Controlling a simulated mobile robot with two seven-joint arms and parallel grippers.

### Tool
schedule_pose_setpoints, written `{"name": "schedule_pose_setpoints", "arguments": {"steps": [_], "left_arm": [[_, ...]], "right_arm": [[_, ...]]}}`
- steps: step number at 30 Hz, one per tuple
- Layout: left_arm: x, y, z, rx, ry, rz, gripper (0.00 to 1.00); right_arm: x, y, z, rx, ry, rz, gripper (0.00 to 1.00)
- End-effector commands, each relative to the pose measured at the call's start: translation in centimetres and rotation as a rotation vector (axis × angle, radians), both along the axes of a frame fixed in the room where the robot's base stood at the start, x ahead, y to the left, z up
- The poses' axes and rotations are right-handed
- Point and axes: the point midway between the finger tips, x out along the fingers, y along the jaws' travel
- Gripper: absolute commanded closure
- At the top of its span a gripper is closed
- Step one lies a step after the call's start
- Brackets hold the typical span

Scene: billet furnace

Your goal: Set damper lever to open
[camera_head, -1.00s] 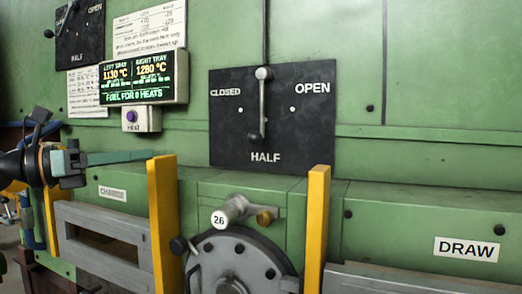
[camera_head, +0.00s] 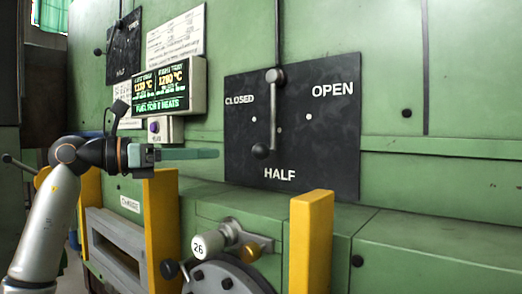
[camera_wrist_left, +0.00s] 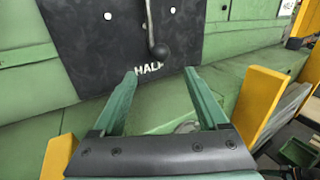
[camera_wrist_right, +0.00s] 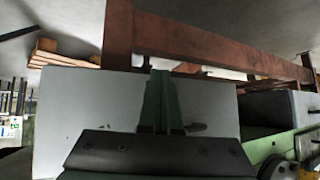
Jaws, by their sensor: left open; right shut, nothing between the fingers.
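The damper lever (camera_head: 274,112) is a grey bar hanging from a pivot on a black plate (camera_head: 335,145) marked CLOSED at left, OPEN at right and HALF at the bottom. It points straight down at HALF, its dark ball knob (camera_head: 261,151) lowest. My left gripper (camera_head: 217,153) is left of the knob, at about its height, fingers toward the plate. In the left wrist view its fingers (camera_wrist_left: 163,72) are spread and empty, and the knob (camera_wrist_left: 160,50) shows just beyond the tips, apart from them. My right gripper (camera_wrist_right: 160,72) is shut and empty, facing a grey panel.
A second black plate with a lever (camera_head: 122,45) is at upper left, near a lit display (camera_head: 160,90). Yellow posts (camera_head: 311,240) and a round hub with a handle marked 26 (camera_head: 207,243) stand below the lever plate.

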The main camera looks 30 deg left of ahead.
Motion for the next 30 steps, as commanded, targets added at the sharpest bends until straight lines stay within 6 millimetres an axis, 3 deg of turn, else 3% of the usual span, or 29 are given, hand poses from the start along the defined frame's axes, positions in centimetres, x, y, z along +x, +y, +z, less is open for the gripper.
{"name": "schedule_pose_setpoints", "arguments": {"steps": [15,21,30], "left_arm": [[8.1,-5.2,0.2,-0.001,0.0,-0.003,0.24],[9.3,-5.9,0.1,0.001,-0.001,-0.002,0.24],[9.4,-6.0,0.0,0.001,-0.001,-0.001,0.26]], "right_arm": [[-0.7,-1.4,1.2,-0.014,0.004,-0.033,1.0],[-0.7,-1.6,1.3,-0.015,-0.001,-0.036,1.0],[-0.8,-1.6,1.1,-0.015,0.004,-0.036,1.0]]}}
